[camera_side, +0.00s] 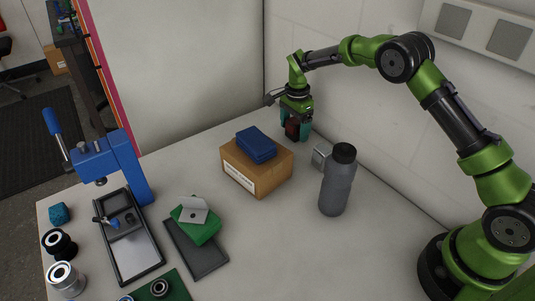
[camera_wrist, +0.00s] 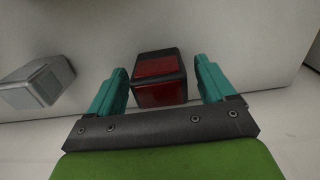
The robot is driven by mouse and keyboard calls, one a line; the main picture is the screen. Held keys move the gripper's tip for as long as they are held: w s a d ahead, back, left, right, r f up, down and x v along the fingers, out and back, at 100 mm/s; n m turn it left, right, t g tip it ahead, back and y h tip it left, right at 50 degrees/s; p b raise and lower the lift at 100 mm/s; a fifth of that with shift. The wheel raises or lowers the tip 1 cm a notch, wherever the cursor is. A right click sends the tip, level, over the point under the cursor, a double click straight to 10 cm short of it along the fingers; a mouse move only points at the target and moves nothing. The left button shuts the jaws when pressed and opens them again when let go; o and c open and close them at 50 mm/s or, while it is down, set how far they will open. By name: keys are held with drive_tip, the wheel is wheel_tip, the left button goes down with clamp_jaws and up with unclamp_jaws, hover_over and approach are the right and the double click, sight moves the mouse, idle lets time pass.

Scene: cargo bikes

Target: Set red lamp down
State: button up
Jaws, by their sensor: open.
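The red lamp (camera_wrist: 158,78) is a small block with a dark frame and red faces. In the wrist view it sits between the two teal fingers of my gripper (camera_wrist: 162,82), with a gap on the right and a very narrow one, if any, on the left. In the side view the lamp (camera_side: 292,129) is at the back of the table near the wall, partly hidden by the fingers of my gripper (camera_side: 294,130). My gripper is open and points down around it. The lamp appears to rest on the table surface.
A grey box-shaped piece (camera_wrist: 38,83) lies left of the lamp in the wrist view. In the side view a cardboard box (camera_side: 257,172) with a blue case (camera_side: 256,144) on top and a grey bottle (camera_side: 337,180) stand nearby. A blue press (camera_side: 112,165) stands at left.

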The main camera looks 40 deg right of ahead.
sight(295, 121)
wheel_tip(295, 121, up, 12)
drive_tip(key=shift+f, duration=0.25)
drive_tip(key=s+a+r+n+t+y, duration=0.1)
drive_tip(key=s+a+r+n+t, duration=0.15)
drive_tip(key=s+r+n, duration=0.8)
drive_tip(key=s+a+n+t, duration=0.1)
drive_tip(key=s+t, duration=0.1)
drive_tip(key=s, duration=0.8)
drive_tip(key=s+a+r+n+t+y, duration=0.1)
drive_tip(key=s+n+t, duration=0.1)
drive_tip(key=s, duration=0.9)
drive_tip(key=shift+s+a+t, duration=0.2)
drive_tip(key=shift+a+t, duration=0.15)
drive_tip(key=shift+a, duration=0.05)
